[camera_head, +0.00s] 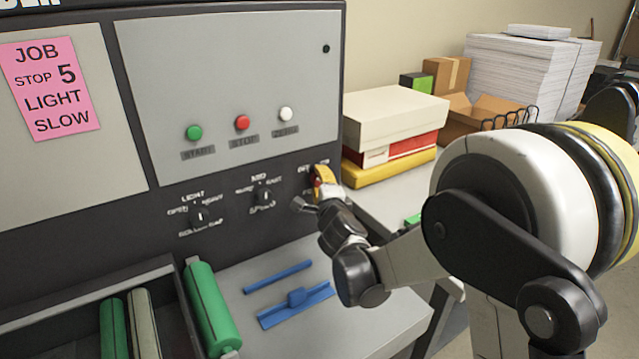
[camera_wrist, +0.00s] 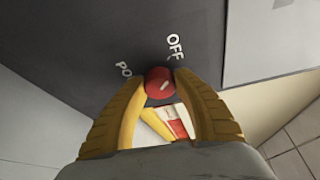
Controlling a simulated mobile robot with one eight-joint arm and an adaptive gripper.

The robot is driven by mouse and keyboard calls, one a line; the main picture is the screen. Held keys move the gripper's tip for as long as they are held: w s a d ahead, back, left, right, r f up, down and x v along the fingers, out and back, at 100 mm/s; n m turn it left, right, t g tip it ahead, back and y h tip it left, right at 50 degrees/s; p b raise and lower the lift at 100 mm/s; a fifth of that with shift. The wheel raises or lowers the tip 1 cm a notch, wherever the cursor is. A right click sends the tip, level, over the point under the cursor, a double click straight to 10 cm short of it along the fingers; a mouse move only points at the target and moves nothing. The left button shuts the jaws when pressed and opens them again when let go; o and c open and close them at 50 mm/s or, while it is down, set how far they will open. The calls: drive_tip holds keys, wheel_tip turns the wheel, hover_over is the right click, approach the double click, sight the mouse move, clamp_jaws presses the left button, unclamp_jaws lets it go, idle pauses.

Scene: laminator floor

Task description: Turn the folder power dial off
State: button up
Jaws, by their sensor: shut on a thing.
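The power dial is a red knob (camera_wrist: 158,84) on the dark machine panel, between yellow gripper fingers in the wrist view. White lettering beside it reads "OFF", with part of another word starting "PO" to the left. My gripper (camera_wrist: 160,92) is shut on the knob, one finger on each side. In the head view my gripper (camera_head: 318,180) reaches the right end of the dial row and hides most of the knob and its label. The knob's pointer direction is not clear.
Two black dials, one marked light (camera_head: 199,216) and one marked speed (camera_head: 263,196), sit to the left. Green (camera_head: 194,133), red (camera_head: 242,122) and white (camera_head: 286,114) buttons are above. Boxes (camera_head: 395,120) stand close to the right. Blue guides (camera_head: 296,305) lie on the shelf below.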

idle(0.4)
drive_tip(key=o, duration=1.2)
drive_tip(key=shift+w, duration=0.1)
drive_tip(key=v, duration=1.2)
